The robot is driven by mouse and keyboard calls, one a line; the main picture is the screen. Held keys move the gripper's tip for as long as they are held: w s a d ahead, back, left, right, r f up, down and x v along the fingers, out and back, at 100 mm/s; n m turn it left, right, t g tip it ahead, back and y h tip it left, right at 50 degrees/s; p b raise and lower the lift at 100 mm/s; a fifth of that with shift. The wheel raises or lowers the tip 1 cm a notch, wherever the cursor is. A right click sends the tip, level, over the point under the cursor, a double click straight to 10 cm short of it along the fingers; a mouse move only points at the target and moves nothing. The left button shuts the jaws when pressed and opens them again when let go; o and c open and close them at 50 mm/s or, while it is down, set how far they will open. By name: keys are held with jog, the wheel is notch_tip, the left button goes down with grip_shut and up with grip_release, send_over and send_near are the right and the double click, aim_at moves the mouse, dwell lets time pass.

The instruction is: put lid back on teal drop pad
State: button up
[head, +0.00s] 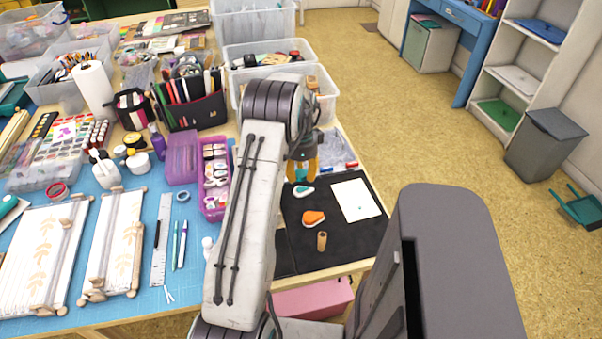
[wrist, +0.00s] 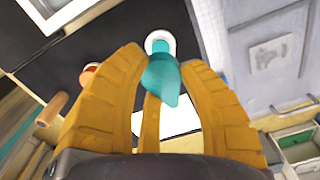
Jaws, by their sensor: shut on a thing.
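My gripper (head: 302,172) is over the black mat, its yellow fingers closed in on the teal drop-shaped lid (wrist: 165,75). In the wrist view the lid sits between the fingertips, its narrow end toward my palm. The teal drop pad (head: 304,190) lies on the mat just below the fingers, a white drop-shaped base with a teal middle. Its white rim (wrist: 160,37) shows in the wrist view just beyond the lid, which hides part of it. I cannot tell whether lid and pad touch.
An orange drop pad (head: 313,218) and a wooden cylinder (head: 322,241) stand nearby on the black mat (head: 345,240). A white card (head: 357,200) lies at right. A clear tray (head: 337,150) is behind; a pink-purple case (head: 214,208) stands left of my arm.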

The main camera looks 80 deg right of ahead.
aim_at(301, 189)
jog(key=shift+f+b, duration=1.8)
jog(key=shift+f, duration=0.55)
jog(key=shift+f+b, duration=0.55)
dwell(1.5)
jog(key=o, duration=1.2)
jog(key=shift+o, duration=0.2)
jog(key=shift+r, duration=0.1)
jog(key=shift+r+p, duration=2.35)
jog(key=shift+r, duration=1.05)
